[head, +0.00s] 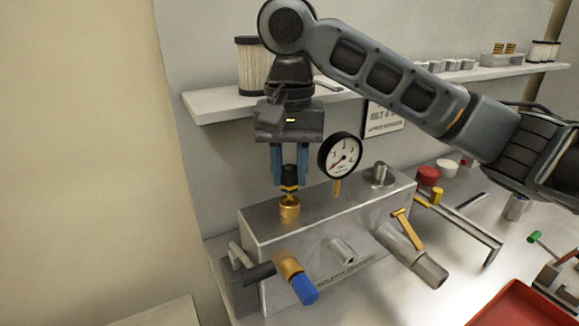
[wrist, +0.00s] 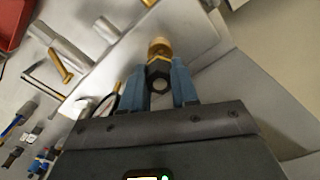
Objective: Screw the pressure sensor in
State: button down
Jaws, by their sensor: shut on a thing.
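The pressure sensor (head: 289,175) is a small dark cylinder with a yellow band, upright over a brass port (head: 289,208) on top of the metal manifold block (head: 330,215). My gripper (head: 289,172) points down and is shut on the sensor, with blue fingers on both sides of it. In the wrist view the sensor (wrist: 159,70) shows as a dark and brass hexagonal piece between the fingertips (wrist: 159,88). The sensor's lower end meets or nearly meets the brass port; I cannot tell how deep it sits.
A pressure gauge (head: 340,155) stands close to the right of my gripper. A blue-ended brass fitting (head: 297,280) and a valve with a yellow lever (head: 412,250) stick out of the block's front. A shelf (head: 225,103) with a filter (head: 250,65) is behind. A red tray (head: 510,305) lies front right.

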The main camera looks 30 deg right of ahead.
jog(key=shift+f+b, duration=0.3)
jog(key=shift+f, duration=0.75)
jog(key=shift+r+m+p, duration=0.1)
jog(key=shift+m+p, duration=0.3)
jog(key=shift+m, duration=0.1)
jog(key=m, duration=0.7)
